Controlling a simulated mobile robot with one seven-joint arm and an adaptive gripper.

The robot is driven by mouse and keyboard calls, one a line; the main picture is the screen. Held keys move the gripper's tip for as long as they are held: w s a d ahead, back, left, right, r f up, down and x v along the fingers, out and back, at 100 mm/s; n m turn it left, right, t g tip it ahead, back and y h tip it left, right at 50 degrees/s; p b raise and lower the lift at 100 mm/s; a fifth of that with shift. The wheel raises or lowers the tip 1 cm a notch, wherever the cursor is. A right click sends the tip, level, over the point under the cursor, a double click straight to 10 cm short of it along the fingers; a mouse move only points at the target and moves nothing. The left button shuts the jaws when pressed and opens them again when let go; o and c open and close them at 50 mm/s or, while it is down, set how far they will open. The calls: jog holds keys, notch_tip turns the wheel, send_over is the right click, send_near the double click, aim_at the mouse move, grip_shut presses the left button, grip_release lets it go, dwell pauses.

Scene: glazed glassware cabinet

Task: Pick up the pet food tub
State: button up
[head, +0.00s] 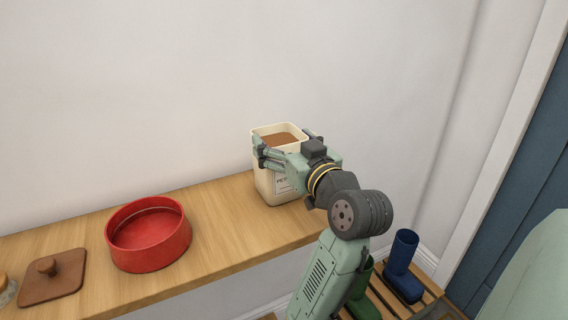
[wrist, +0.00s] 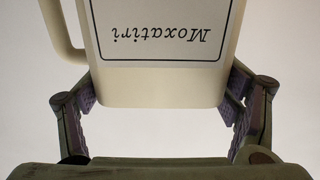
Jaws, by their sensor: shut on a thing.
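The pet food tub (head: 264,184) is a cream, square-sided container with an open top and brown contents, at the right part of the wooden shelf. My gripper (head: 286,148) is shut on it, with one finger on each side near the upper part. In the wrist view the tub (wrist: 150,86) sits between the two fingers of my gripper (wrist: 165,92), its label reading upside down and a handle at the left. The head view does not clearly show whether its base touches the shelf.
The wooden shelf (head: 225,220) runs along the white wall. A red bowl (head: 148,258) stands left of the tub, and a brown lid with a knob (head: 62,284) lies farther left. Blue boots (head: 402,268) and green boots (head: 362,296) stand on a slatted rack below right.

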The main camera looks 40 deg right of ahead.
jog(key=shift+w+f, duration=0.1)
jog(key=shift+f, duration=0.05)
jog(key=s+a+r+b, duration=0.4)
jog(key=s+a, duration=0.5)
jog(key=s, duration=0.3)
jog(key=shift+s+a+r, duration=0.3)
jog(key=shift+a+r, duration=0.1)
jog(key=shift+r, duration=0.1)
dwell(0.8)
jog(key=shift+r, duration=0.1)
dwell(0.8)
